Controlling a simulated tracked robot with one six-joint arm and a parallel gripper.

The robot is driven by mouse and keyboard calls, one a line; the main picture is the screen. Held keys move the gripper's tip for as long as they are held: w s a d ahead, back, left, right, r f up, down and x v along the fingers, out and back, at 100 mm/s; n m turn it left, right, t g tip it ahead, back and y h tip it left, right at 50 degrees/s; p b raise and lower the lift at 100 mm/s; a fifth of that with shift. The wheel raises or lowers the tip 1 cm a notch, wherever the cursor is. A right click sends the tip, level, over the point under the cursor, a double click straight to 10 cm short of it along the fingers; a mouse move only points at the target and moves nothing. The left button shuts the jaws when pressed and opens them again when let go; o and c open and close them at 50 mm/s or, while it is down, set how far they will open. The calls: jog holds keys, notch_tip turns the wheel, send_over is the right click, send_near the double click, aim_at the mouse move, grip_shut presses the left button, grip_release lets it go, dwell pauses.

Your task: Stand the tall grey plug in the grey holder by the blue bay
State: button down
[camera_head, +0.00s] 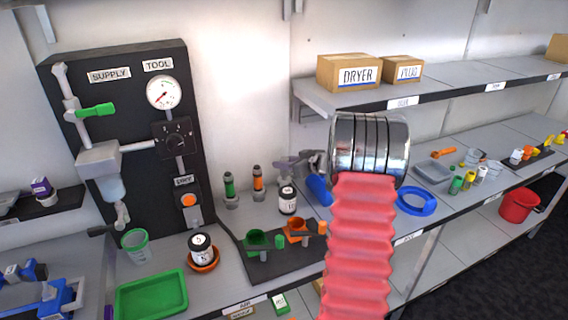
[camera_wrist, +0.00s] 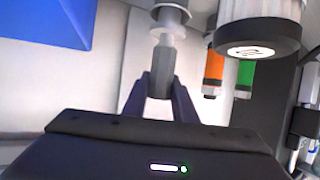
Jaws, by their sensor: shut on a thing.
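The tall grey plug (camera_wrist: 161,70) is between the fingers of my gripper (camera_wrist: 160,92) in the wrist view. Its narrow end points at the round grey holder (camera_wrist: 171,15), lined up closely with it. I cannot tell whether the tip is inside the holder or just short of it. The blue bay (camera_wrist: 45,20) fills the upper left corner there; in the head view the blue bay (camera_head: 318,190) is partly behind my arm. In the head view my gripper (camera_head: 285,164) is small, behind a black-lidded jar, and the holder is mostly hidden.
A green plug (camera_head: 229,187) and an orange plug (camera_head: 258,183) stand in grey holders to the left. The labelled jar (camera_head: 287,200) stands close in front of my gripper. A dark tray (camera_head: 270,265) with green and orange cups lies nearer. My arm hides part of the shelf.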

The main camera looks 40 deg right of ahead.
jog(key=shift+f, duration=0.55)
jog(key=c, duration=1.4)
grip_release()
jog(key=shift+c, duration=0.2)
jog(key=shift+r, duration=0.65)
jog(key=v, duration=1.2)
